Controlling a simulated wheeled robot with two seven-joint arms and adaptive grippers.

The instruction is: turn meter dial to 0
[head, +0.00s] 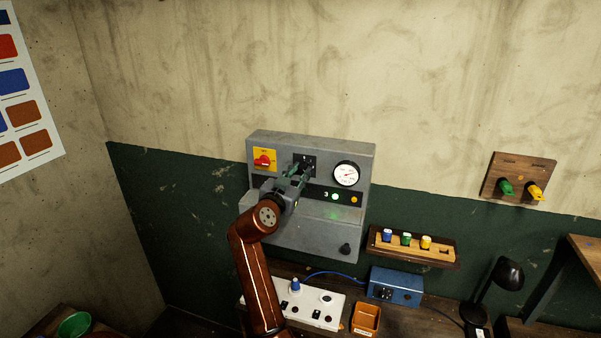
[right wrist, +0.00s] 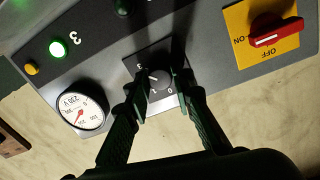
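The grey meter panel (head: 313,216) stands against the wall. Its small black dial (right wrist: 160,80) sits on a square black plate with white digits; a 0 shows near its lower right in the right wrist view, and its pale pointer mark is on the left side of the knob. My right gripper (head: 298,171) is at the dial, which it partly hides in the head view. In the right wrist view its dark green fingers (right wrist: 163,88) stand apart on either side of the knob, with some plate showing between. My left gripper is not in view.
A round gauge (head: 346,174) and a green lamp (head: 334,197) are right of the dial. A red switch on a yellow plate (head: 264,160) is left of it. Below are a white socket board (head: 310,306), a blue box (head: 396,287) and a wooden rack (head: 413,246).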

